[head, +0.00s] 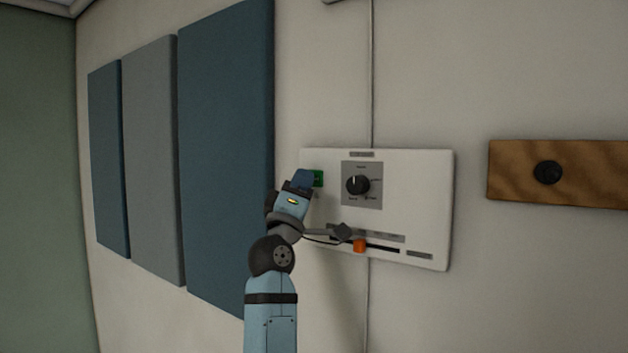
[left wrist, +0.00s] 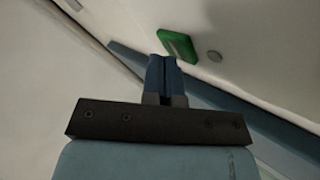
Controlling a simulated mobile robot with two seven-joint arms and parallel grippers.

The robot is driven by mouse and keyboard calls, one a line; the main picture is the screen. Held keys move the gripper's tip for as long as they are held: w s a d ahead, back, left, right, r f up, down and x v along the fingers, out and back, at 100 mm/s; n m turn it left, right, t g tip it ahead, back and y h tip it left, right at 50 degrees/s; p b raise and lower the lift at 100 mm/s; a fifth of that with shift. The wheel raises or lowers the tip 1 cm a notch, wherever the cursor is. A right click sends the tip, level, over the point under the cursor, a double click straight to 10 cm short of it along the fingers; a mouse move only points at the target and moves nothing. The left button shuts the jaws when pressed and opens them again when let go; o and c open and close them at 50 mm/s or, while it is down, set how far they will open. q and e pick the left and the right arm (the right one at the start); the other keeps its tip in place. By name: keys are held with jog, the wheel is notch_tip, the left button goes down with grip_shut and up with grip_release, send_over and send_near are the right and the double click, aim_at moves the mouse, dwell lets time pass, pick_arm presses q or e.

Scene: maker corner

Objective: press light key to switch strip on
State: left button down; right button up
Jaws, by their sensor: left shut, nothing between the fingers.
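A white control panel (head: 425,185) is fixed to the wall in the head view. A green key (head: 318,178) sits at its upper left, partly covered by my left gripper (head: 304,178). In the left wrist view the green key (left wrist: 179,45) lies just beyond the tips of my left gripper (left wrist: 163,60). The gripper is shut and empty. I cannot tell whether its tips touch the key. No lettering on the key is readable, and no light strip can be made out.
The panel also has a black knob (head: 358,184) on a grey plate and an orange slider (head: 359,246). A wooden board (head: 520,172) with a black knob (head: 547,172) is to the right. Blue and grey wall panels (head: 225,150) stand left of my arm.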

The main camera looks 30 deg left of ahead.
pick_arm(q)
jog(key=shift+w, duration=0.15)
dwell(0.3)
jog(key=shift+s, duration=0.6)
jog(key=s, duration=0.6)
jog(key=shift+a, duration=0.3)
